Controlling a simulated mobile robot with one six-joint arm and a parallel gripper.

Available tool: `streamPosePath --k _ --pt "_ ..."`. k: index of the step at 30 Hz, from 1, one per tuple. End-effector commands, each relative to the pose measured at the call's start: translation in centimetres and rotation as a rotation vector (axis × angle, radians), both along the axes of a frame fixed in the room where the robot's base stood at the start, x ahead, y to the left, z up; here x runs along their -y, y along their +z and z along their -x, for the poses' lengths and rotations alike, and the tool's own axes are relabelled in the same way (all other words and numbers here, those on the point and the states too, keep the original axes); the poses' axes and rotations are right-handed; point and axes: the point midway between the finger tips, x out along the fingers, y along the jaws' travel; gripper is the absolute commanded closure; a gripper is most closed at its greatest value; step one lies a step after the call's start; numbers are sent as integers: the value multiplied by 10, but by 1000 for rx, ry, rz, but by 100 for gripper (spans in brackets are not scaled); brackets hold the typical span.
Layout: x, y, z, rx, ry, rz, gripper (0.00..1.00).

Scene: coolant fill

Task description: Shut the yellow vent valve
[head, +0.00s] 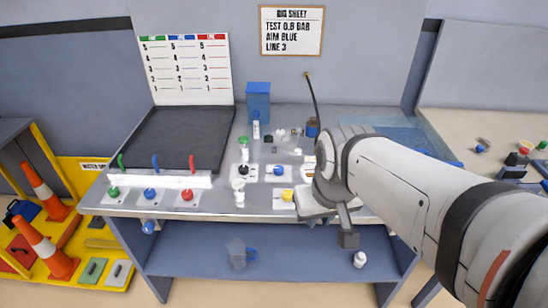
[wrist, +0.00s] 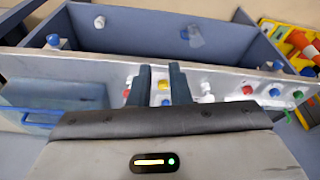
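The yellow vent valve (head: 287,195) is a small yellow knob on a white plate near the bench's front edge, just left of my arm's end. The yellow knob also shows in the wrist view (wrist: 164,85), in the gap between my two dark fingers. My gripper (wrist: 161,80) is open, with its fingers apart and nothing held between them. Whether the fingers are level with the knob or above it I cannot tell. In the head view my wrist hides most of the gripper.
Red, blue and green knobs (head: 187,195) stand on plates along the front left. A blue-capped valve (head: 279,170) and a black-knobbed one (head: 243,169) sit behind the yellow one. A dark tray (head: 182,138) lies at the back left. A cup (head: 238,254) stands on the lower shelf.

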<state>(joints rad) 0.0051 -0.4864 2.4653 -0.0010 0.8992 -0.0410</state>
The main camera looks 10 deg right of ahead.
Motion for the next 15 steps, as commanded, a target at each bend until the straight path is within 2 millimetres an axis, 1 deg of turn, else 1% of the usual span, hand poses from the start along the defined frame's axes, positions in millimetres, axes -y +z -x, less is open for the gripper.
streamPosePath --k 1,2,5,6,8,9,13,15 --pt "-1 2 -12 -14 26 7 79" --pt "-1 3 -20 -23 47 11 76" --pt "-1 3 -52 -52 124 29 68" --pt "-1 2 -65 -65 158 36 65" --pt "-1 -2 -86 -83 209 46 60" --pt "-1 -4 -99 -93 242 53 57" --pt "0 -20 -143 -132 353 70 46" --pt "0 -31 -166 -151 412 77 44"
